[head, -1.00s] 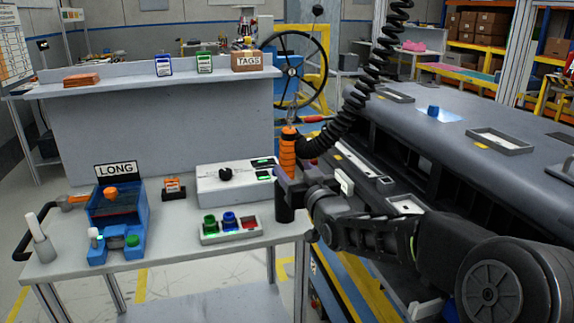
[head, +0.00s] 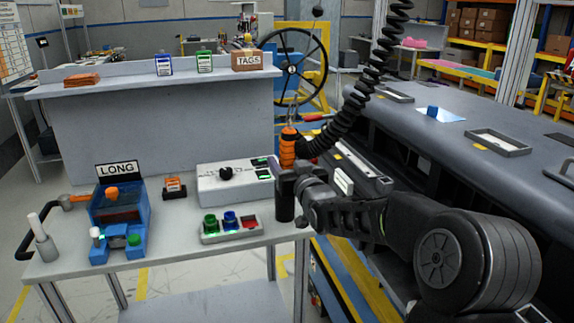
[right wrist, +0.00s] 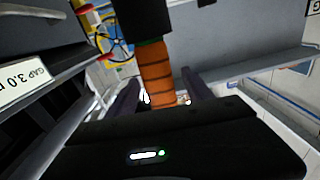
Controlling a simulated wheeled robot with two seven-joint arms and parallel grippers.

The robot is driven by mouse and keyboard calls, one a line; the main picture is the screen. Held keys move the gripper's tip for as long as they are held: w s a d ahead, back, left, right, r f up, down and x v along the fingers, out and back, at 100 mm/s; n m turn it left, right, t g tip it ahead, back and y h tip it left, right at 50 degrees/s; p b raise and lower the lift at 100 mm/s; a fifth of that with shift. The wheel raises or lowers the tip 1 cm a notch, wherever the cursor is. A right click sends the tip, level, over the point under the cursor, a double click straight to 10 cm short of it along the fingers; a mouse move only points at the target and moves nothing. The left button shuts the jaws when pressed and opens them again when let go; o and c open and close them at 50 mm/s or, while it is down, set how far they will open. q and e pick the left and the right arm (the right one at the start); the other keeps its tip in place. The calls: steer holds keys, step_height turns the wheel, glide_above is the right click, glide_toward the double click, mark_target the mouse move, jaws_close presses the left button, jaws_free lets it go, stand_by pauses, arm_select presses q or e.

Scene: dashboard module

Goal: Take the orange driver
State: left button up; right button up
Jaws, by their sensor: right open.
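The orange driver (head: 288,148) stands upright beside the table's right edge, with a coiled black cable near its top. Its orange body also shows in the right wrist view (right wrist: 156,72), reaching down between the two fingers of my right gripper (right wrist: 160,93). My right gripper is open around the driver; I cannot tell whether either finger touches it. In the head view my right gripper (head: 290,178) covers the driver's lower part. A black cylinder (head: 285,207) stands just below it. My left gripper is not in view.
The grey table (head: 185,250) carries a blue fixture (head: 120,225) marked LONG, a white control box (head: 222,187) and a button box (head: 230,229) close to my right gripper. The dashboard module (head: 430,150) lies to the right, behind my arm.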

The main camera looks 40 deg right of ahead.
steer(key=shift+c, duration=0.4)
jaws_close()
stand_by(0.8)
steer(key=shift+r, duration=0.15)
